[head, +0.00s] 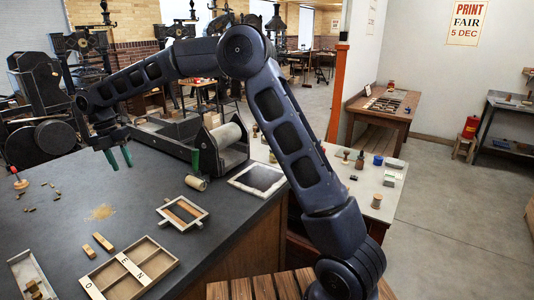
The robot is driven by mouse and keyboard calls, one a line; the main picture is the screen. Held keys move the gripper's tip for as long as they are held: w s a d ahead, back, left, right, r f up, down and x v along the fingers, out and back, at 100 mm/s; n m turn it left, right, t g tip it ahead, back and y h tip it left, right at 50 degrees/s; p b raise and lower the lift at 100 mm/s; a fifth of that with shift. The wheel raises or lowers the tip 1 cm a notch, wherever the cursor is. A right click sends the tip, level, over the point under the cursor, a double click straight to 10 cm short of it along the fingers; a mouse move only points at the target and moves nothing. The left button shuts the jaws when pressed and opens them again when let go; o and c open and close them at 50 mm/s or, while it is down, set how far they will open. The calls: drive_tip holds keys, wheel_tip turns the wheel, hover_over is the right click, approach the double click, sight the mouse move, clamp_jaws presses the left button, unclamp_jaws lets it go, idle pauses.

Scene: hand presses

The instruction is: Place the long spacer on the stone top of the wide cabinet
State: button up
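My gripper (118,157), with two green fingertips, hangs over the far part of a dark stone top (60,225). The fingertips are apart and I see nothing between them. The stone top covers a wide cabinet (240,258) with a wooden side. Two short wooden bars lie on the stone near the front: one (103,242) looks slightly longer than the other (89,251). A small frame (163,225) on the stone holds wooden strips. I cannot tell for sure which piece is the long spacer.
A lettered compartment tray (163,256) and a narrow tray (14,270) lie at the front. A hand roller (196,183), a press with a large roller (227,135) and a dark framed plate (258,178) stand further back. Small blocks (30,209) lie at left. A white side table (370,190) is at right.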

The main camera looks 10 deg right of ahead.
drive_tip(key=d+r+m+t, duration=0.1)
drive_tip(key=d+r+m, duration=0.4)
drive_tip(key=d, duration=0.7)
drive_tip(key=d+r+m+t+y, duration=0.15)
drive_tip(key=d+m, duration=0.45)
drive_tip(key=d, duration=0.6)
drive_tip(key=d+r+m, duration=0.4)
drive_tip(key=d+m, duration=0.2)
drive_tip(key=d, duration=0.6)
drive_tip(key=s+d+f+m+t, duration=0.1)
drive_tip(key=s+d+f+m, duration=0.1)
drive_tip(key=s+d+m, duration=0.7)
drive_tip(key=s+d+f+m+t, duration=0.2)
drive_tip(key=s+d+m, duration=0.6)
drive_tip(key=d, duration=0.7)
drive_tip(key=shift+s+d+f+m+y, duration=0.35)
drive_tip(key=shift+f+m, duration=0.25)
drive_tip(key=shift+m, duration=0.1)
drive_tip(key=shift+o, duration=0.4)
